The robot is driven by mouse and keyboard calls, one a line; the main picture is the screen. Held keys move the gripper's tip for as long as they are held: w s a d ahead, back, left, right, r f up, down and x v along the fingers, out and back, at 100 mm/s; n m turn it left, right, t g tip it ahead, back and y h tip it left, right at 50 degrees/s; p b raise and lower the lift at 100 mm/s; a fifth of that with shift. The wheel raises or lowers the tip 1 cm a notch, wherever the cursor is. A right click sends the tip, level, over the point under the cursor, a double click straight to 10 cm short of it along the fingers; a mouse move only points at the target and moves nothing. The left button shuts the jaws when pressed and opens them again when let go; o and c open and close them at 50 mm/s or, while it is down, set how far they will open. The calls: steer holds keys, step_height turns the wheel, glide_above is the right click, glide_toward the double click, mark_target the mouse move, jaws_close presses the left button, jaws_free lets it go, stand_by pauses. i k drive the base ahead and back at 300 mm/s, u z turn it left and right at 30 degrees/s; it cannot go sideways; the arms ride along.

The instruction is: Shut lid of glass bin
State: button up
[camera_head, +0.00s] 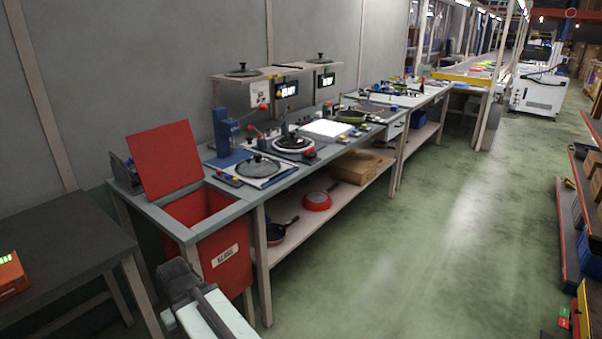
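The red bin (228,264) hangs in the left end of the grey workbench, with a white label (225,256) on its front whose text is too small to read surely. Its red lid (165,160) stands raised at the back edge, tilted up and leaning back, so the bin's opening (200,207) is uncovered. Part of my arm (212,314), dark and pale, shows at the bottom of the view, in front of and below the bin, apart from the lid. My gripper's fingers cannot be made out clearly there.
The workbench runs right with a glass pan lid (258,167), a blue stand (226,132) and other pan parts. A dark table (62,256) stands at left. A shelf rack (577,235) is at right. The green floor (420,240) between is clear.

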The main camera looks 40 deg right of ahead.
mark_target(167, 158)
steer(key=k, duration=1.25)
steer(key=z, duration=0.3)
steer(key=i, duration=0.75)
steer(key=z, duration=1.15)
steer(key=i, duration=1.75)
steer(key=u, duration=0.25)
